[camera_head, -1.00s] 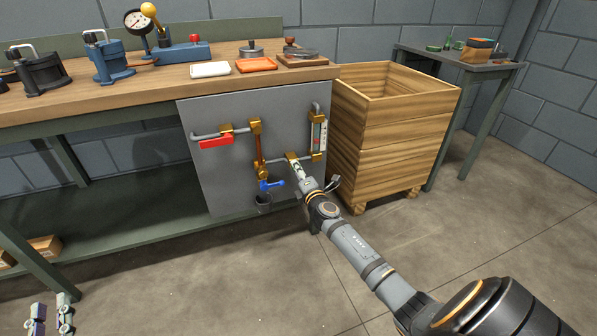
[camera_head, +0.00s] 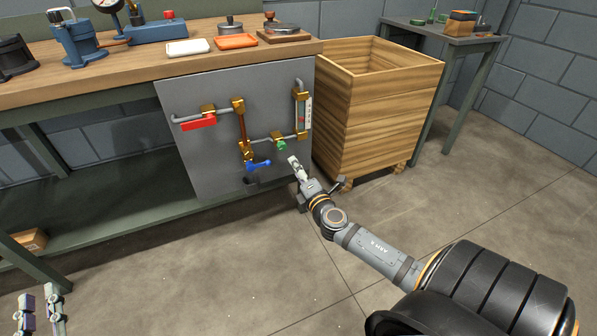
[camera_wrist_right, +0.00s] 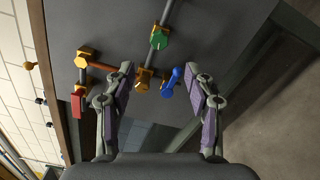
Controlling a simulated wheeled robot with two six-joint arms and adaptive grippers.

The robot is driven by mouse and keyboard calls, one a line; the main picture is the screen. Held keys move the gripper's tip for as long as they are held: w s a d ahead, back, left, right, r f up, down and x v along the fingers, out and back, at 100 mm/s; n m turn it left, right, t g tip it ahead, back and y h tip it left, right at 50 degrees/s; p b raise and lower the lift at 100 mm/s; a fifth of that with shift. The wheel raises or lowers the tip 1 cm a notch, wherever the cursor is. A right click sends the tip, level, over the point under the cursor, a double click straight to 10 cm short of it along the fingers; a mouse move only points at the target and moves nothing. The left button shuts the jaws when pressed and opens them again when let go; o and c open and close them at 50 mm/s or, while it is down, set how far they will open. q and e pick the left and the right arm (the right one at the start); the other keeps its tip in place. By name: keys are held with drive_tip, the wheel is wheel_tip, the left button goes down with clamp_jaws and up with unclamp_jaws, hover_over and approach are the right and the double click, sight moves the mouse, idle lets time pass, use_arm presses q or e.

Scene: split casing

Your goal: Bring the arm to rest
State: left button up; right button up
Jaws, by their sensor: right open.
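My right gripper (camera_head: 294,162) is in front of the grey panel, below and right of the green knob (camera_head: 281,145). In the right wrist view its two fingers (camera_wrist_right: 164,78) stand wide apart with nothing held between them. The green knob (camera_wrist_right: 159,40) and the blue lever (camera_wrist_right: 170,82) show beyond the fingers, apart from them. In the head view the blue lever (camera_head: 258,164) and red handle (camera_head: 197,122) sit on the panel's pipework. My left gripper (camera_head: 40,304) shows at the bottom left corner, its fingers apart and empty.
The grey panel (camera_head: 205,172) hangs at the front of the workbench (camera_head: 120,70). A wooden crate (camera_head: 385,105) stands just right of it, close to my right arm. A side table (camera_head: 440,32) stands behind. The floor in front is clear.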

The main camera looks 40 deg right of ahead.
drive_tip(key=shift+s+a, duration=0.1)
drive_tip(key=shift+s, duration=0.3)
